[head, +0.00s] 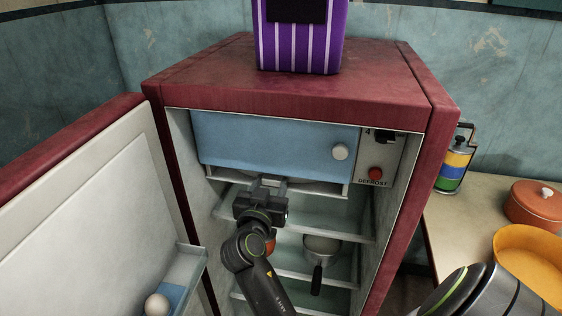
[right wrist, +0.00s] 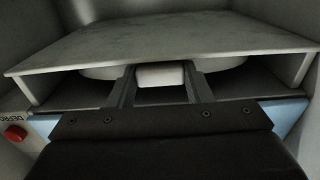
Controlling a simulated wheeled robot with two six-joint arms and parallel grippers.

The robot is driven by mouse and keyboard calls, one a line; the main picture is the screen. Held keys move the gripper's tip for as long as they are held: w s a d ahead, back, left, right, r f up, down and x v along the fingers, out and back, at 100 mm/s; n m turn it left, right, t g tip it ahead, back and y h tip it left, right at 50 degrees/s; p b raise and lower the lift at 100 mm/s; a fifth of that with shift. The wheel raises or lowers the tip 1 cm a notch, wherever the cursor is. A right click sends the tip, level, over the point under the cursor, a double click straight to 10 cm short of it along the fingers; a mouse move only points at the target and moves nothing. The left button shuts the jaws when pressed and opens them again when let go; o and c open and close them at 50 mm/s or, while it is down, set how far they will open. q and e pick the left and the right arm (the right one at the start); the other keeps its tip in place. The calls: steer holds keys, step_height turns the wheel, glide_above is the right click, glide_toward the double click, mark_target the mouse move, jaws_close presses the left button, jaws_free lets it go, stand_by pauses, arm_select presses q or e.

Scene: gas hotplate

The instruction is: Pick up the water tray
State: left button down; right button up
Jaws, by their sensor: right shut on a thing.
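The water tray (right wrist: 160,75) is a white tray in the narrow slot under the blue freezer door (head: 270,145) of the open refrigerator. Its front tab and part of its rounded rim show in the right wrist view. My right gripper (head: 268,182) reaches into the refrigerator just below the freezer door; in the right wrist view its fingers (right wrist: 161,88) are on either side of the tab, shut on it. The rest of the tray is hidden inside the slot. My left gripper is not in view.
The red refrigerator door (head: 85,210) stands open at left. Glass shelves (head: 340,226) lie below the gripper, with a dark-handled pan (head: 321,245) on one. A red defrost button (head: 375,173) is right of the freezer door. An orange pot (head: 534,205) stands on the right counter.

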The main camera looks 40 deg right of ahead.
steer(key=c, duration=0.5)
steer(key=shift+o, duration=0.2)
steer(key=shift+r, duration=0.15)
